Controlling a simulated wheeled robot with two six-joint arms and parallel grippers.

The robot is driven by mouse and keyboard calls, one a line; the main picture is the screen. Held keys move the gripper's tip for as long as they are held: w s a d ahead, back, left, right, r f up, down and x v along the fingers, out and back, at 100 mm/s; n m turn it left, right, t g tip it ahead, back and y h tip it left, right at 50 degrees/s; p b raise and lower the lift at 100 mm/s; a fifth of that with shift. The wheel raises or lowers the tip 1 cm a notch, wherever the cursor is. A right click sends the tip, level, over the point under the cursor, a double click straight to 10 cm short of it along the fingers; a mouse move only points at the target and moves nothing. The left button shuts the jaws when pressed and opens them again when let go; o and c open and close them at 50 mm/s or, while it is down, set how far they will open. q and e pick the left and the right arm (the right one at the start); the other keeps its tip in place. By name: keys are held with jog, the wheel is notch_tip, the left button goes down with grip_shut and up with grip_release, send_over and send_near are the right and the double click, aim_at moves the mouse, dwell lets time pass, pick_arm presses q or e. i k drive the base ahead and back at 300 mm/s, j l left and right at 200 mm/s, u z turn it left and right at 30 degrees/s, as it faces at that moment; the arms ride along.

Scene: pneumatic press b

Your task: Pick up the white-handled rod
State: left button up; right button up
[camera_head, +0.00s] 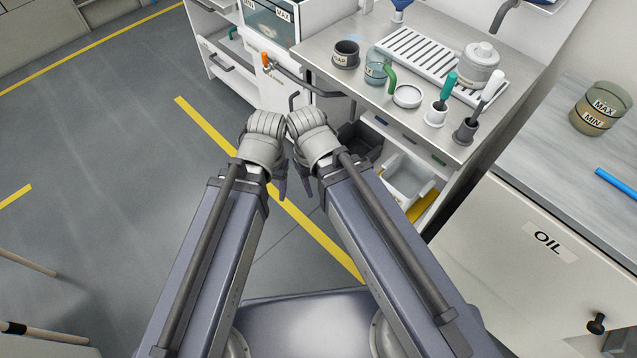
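The white-handled rod (493,86) stands tilted in a dark cup (465,131) near the right front corner of the steel counter. Its lower end is hidden inside the cup. My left gripper (280,185) and my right gripper (304,182) are close together in the middle of the view, folded down under my wrists. Both are left of the counter and well apart from the rod. My wrists hide most of the fingers, so I cannot see whether they are open or shut. I see nothing held in either.
A green-handled rod (449,86) stands in a white cup (436,117) just left of the dark cup. A white lidded pot (480,62), a glass jar (377,66) and a dark mug (346,53) are also on the counter. The oil cabinet (520,270) stands at the right.

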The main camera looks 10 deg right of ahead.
aim_at(496, 77)
jog(key=z, duration=1.4)
jog(key=u, duration=1.7)
jog(key=z, duration=1.7)
